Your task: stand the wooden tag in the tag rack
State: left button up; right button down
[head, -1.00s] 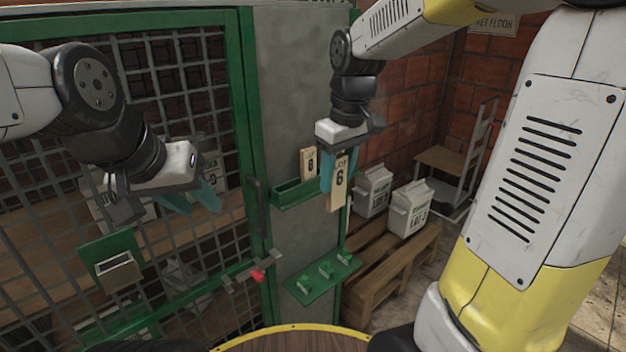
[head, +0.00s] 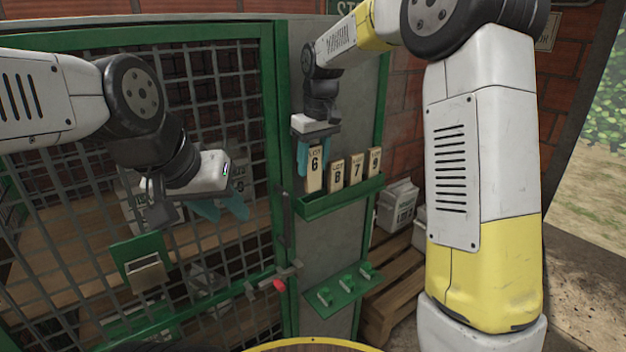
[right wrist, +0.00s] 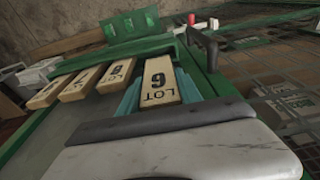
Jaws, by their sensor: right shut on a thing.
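The wooden tag marked LOT 6 (head: 315,174) is upright in my right gripper (head: 308,162), whose teal fingers are shut on its sides. It is at the left end of the green tag rack (head: 343,199), left of the other tags. Whether its lower end is inside the rack or just above it, I cannot tell. In the right wrist view the tag (right wrist: 160,82) shows between the fingers (right wrist: 160,92). My left gripper (head: 220,208) is empty, its teal fingers apart, in front of the mesh door.
Three other tags, 8 (head: 337,175), 7 (head: 356,169) and 9 (head: 374,162), stand in the rack. A green hook board (head: 345,287) is below it. The mesh door's handle (head: 288,218) is close on the left.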

aim_at(313, 191)
jog(key=shift+f, duration=2.7)
jog(key=shift+f, duration=0.15)
jog(key=c, duration=1.1)
grip_release()
notch_tip(313, 191, up, 12)
jog(key=s+d, duration=0.1)
jog(key=s, duration=0.1)
jog(key=s+d+r+m+t+y, duration=0.1)
jog(key=s+d+r+m+t, duration=0.15)
jog(key=s+d, duration=0.75)
jog(key=s+d+f+m+t, duration=0.1)
jog(key=s+f+m, duration=0.1)
jog(key=s, duration=0.5)
jog(key=s+d+f+m+t, duration=0.1)
jog(key=s+d+f+m, duration=0.1)
jog(key=s, duration=0.5)
jog(key=shift+s+d+f, duration=0.15)
jog(key=shift+s+f, duration=0.15)
jog(key=shift+f, duration=0.05)
